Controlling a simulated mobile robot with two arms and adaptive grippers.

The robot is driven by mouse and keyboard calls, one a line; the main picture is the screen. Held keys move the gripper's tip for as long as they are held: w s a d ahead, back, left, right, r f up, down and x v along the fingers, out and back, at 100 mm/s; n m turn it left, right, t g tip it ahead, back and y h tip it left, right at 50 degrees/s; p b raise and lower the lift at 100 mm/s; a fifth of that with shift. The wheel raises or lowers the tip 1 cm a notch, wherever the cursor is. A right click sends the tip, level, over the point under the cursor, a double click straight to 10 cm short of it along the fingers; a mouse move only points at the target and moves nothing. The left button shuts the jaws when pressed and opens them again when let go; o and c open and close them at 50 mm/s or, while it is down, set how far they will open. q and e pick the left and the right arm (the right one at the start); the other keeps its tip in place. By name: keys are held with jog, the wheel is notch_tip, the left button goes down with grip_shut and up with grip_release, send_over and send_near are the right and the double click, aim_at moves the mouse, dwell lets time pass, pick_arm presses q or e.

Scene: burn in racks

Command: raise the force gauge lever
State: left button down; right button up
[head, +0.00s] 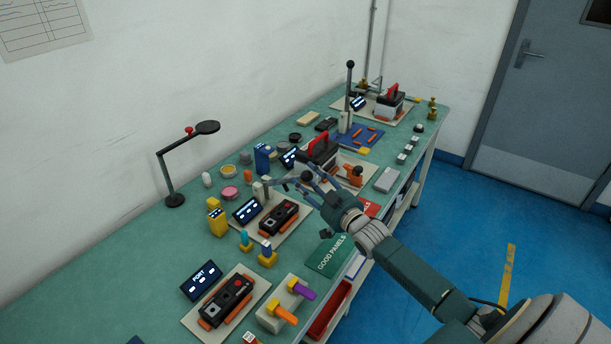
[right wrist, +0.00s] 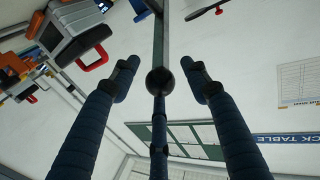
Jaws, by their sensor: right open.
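My left gripper is not in view.
A second, upright lever (head: 350,90) stands farther back on the green bench (head: 130,245). Test fixtures with dark panels (head: 226,300), a red-handled unit (head: 319,150), yellow pieces and a desk lamp (head: 207,127) crowd the bench. The blue floor on the right is clear.

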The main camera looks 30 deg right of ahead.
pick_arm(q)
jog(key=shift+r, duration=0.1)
pick_arm(e)
jog(key=shift+w, duration=0.65)
grip_shut()
